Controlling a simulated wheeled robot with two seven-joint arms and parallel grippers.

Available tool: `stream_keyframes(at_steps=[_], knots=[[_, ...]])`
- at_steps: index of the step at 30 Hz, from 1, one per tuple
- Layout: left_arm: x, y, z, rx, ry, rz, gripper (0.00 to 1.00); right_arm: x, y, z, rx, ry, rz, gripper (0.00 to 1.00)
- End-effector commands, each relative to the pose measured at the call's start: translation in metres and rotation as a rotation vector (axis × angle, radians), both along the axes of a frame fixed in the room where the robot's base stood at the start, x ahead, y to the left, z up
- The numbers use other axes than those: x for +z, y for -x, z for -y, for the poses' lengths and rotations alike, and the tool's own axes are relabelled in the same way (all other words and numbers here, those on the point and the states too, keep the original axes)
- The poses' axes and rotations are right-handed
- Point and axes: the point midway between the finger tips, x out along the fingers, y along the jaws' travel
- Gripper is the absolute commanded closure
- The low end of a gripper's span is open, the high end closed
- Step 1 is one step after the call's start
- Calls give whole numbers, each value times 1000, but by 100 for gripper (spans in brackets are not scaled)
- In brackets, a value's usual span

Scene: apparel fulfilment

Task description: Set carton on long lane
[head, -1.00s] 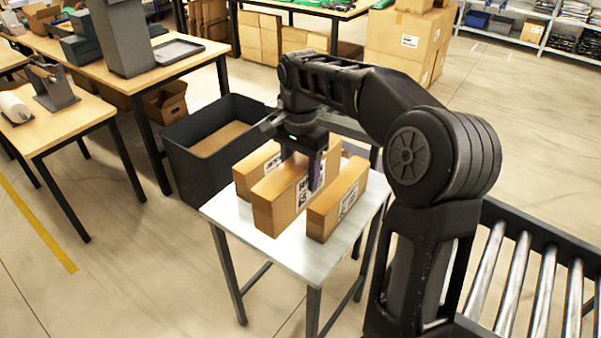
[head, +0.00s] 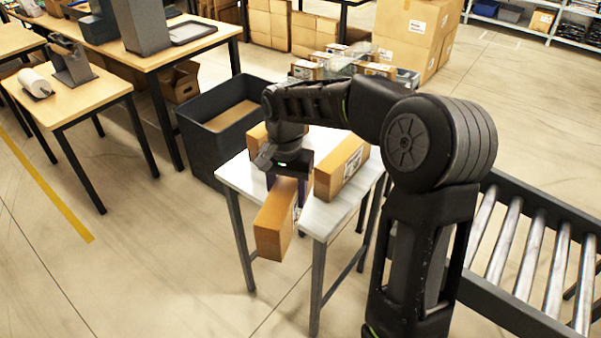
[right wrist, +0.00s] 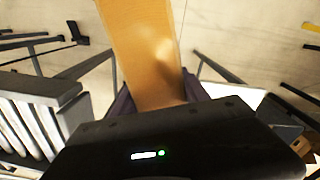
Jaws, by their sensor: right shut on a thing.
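My right gripper (head: 287,190) is shut on a brown carton (head: 274,225), its purple fingers on the carton's sides. The carton hangs at the front left edge of the small white table, partly out past it. In the right wrist view the carton (right wrist: 142,45) fills the upper middle between the fingers. A second carton (head: 340,168) stands on the table to the right, and another (head: 257,138) behind, partly hidden by my arm. My left gripper is out of view. Which lane is the long one cannot be told.
The white table (head: 318,217) has bare top at its front. A roller conveyor (head: 530,255) runs at the right, also seen in the right wrist view (right wrist: 35,120). A dark grey bin (head: 205,150) stands behind left. Open floor lies in front.

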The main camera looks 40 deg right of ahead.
Motion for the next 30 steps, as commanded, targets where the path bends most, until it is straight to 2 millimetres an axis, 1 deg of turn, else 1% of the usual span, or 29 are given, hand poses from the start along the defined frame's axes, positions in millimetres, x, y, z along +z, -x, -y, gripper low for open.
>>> stream_keyframes(at_steps=[1, 5, 6, 8, 9, 12, 18, 20, 21, 23, 25, 30], knots=[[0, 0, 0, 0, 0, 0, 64, -12, 0, -10, 60, 0, -4, 100], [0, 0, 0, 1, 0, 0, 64, -49, -2, -38, 239, -1, -5, 100], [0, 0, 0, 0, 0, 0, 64, -63, -2, -48, 308, -1, -6, 100], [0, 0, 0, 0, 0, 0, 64, -84, -3, -65, 415, -1, -8, 100], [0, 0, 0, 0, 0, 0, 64, -99, -3, -77, 491, -2, -7, 100], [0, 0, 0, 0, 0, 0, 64, -131, -6, -101, 653, -1, -5, 100], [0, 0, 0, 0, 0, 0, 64, -177, -9, -136, 890, 0, -2, 100], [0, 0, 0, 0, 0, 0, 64, -188, -10, -145, 947, 0, -2, 100], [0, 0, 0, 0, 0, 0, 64, -186, -11, -145, 951, 4, 2, 100], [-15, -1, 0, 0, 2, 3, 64, -202, -11, -143, 944, 3, 3, 100], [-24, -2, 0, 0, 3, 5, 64, -211, -11, -143, 942, 3, 3, 100], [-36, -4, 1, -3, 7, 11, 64, -225, -11, -143, 940, 3, 3, 100]])
